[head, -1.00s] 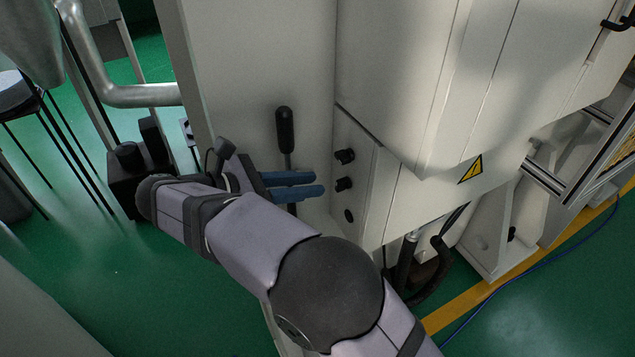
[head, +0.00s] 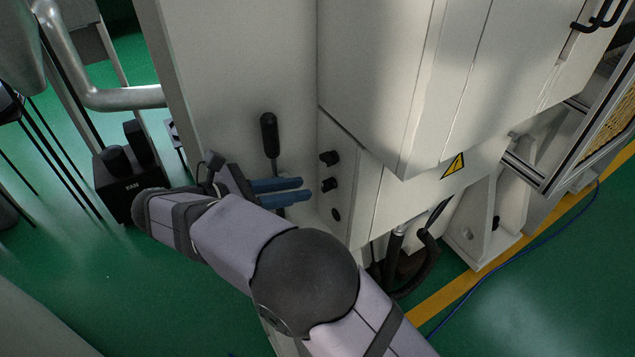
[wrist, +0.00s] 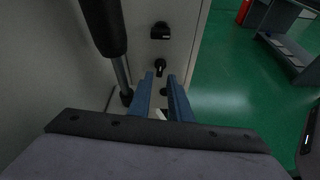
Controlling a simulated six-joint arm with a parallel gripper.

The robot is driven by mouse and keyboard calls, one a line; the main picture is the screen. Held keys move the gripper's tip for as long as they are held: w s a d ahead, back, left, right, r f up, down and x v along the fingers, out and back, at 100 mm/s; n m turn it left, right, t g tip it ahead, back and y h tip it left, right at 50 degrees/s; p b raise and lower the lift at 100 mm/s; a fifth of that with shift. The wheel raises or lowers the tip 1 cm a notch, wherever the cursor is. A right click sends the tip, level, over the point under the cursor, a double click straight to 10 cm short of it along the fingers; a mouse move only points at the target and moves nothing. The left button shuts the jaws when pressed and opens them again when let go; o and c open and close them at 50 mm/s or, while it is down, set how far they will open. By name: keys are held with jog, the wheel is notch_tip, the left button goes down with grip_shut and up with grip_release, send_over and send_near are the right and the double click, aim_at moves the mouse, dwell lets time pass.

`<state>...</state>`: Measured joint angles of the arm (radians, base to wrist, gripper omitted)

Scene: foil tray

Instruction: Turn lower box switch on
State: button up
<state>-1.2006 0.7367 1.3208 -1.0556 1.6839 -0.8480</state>
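A light grey box panel on the machine carries a column of black knobs: an upper switch (head: 329,158), a lower switch (head: 330,184) and a flat round black part (head: 336,214) below them. In the wrist view the upper switch (wrist: 160,31) is at the top and the lower switch (wrist: 159,68) is just beyond my fingertips, between them in the picture. My gripper (head: 303,189) has two blue fingers, parted and empty, pointing at the panel. The fingers also show in the wrist view (wrist: 160,77). They look close to the lower switch; I cannot tell whether they touch it.
A black-handled lever (head: 269,135) stands close behind my fingers; it also shows left of them in the wrist view (wrist: 104,28). A black pedal unit (head: 125,181) sits at the left. Hoses (head: 424,262) hang below the box.

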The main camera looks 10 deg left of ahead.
aim_at(323, 186)
jog(key=shift+p+x, duration=0.35)
jog(key=shift+x, duration=3)
grip_shut()
